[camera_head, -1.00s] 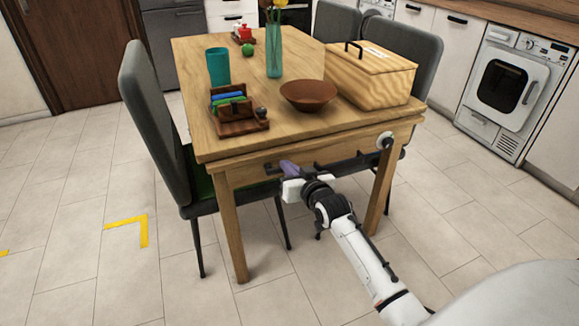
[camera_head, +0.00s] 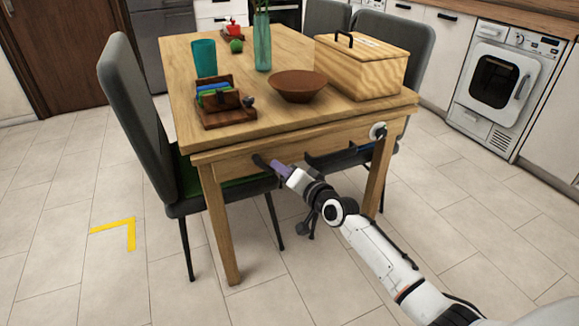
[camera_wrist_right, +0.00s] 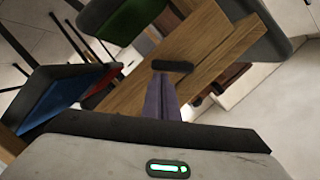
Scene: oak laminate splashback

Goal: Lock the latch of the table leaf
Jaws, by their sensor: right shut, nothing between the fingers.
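The wooden table (camera_head: 250,139) has its front edge facing me. A small dark bar, seemingly the latch (camera_head: 260,160), is on the wood below the tabletop, left of the front's middle. It also shows in the right wrist view (camera_wrist_right: 172,66), just beyond the fingertips. My right gripper (camera_head: 280,168) is shut and empty, its purple fingers pointing at the bar. In the wrist view the fingers (camera_wrist_right: 162,88) end just short of the bar in the picture; I cannot tell whether they touch it. The left gripper is not in view.
A wooden box (camera_head: 362,72), a brown bowl (camera_head: 298,84), an organiser (camera_head: 226,115) and a teal cup (camera_head: 204,57) stand on top. A grey chair (camera_head: 135,105) stands close at the left.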

